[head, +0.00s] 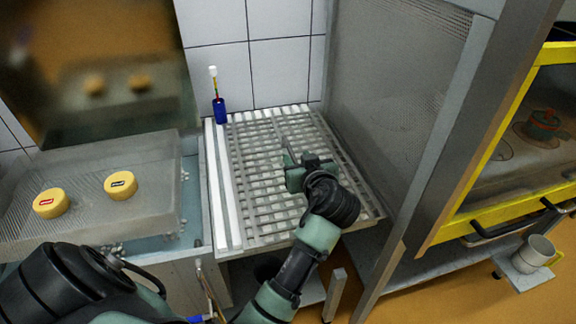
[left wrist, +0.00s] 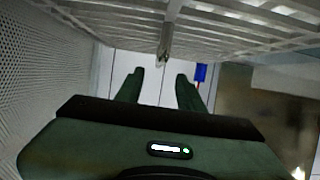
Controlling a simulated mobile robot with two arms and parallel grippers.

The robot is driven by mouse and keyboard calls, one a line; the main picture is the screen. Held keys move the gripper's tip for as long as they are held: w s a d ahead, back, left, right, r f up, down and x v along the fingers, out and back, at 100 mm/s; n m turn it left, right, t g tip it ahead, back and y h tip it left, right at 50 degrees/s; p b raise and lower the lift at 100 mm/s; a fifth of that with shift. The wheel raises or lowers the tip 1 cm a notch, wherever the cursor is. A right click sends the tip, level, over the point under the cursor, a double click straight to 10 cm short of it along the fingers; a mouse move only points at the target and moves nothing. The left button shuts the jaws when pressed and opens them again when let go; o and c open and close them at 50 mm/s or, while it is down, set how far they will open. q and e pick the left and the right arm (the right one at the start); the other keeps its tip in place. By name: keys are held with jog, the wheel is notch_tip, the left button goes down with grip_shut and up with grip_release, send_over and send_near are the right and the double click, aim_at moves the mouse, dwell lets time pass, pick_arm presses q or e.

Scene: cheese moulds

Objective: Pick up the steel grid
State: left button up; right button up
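The steel grid (head: 255,155) is a pale slatted rack lying flat in the middle of the head view, against the tiled wall. Its slats also span the top of the left wrist view (left wrist: 235,22). My left gripper (head: 296,158) is over the grid's right half in the head view, and its arm covers part of the front right. In the left wrist view, the left gripper (left wrist: 160,88) has its two fingers apart with nothing between them. A short piece of the grid sticks out just beyond the fingertips. I cannot tell whether they touch. My right gripper is not in view.
A perforated panel (head: 395,90) stands close on the grid's right. A blue holder (head: 220,111) with a thin stick is at its back left corner. Two yellow round pieces (head: 50,203) (head: 121,185) sit on a clear tray at left. A mug (head: 533,254) is far right.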

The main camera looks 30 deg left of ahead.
aim_at(292, 151)
pick_arm(q)
jog(key=x, duration=0.3)
jog(key=shift+w+a+f, duration=0.15)
jog(key=shift+a+f, duration=0.05)
jog(key=p+x, duration=0.1)
jog(key=x, duration=0.3)
jog(key=shift+w+a+f, duration=0.1)
jog(key=shift+w+f, duration=0.05)
jog(key=shift+f, duration=0.05)
jog(key=shift+w+a+f, duration=0.1)
jog(key=shift+a, duration=0.05)
jog(key=c, duration=0.8)
grip_shut()
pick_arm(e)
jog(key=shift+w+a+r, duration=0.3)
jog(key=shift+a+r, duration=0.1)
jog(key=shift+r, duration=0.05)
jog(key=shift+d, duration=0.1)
pick_arm(q)
jog(key=shift+r, duration=0.25)
jog(key=shift+w+p, duration=0.1)
jog(key=shift+p, duration=0.2)
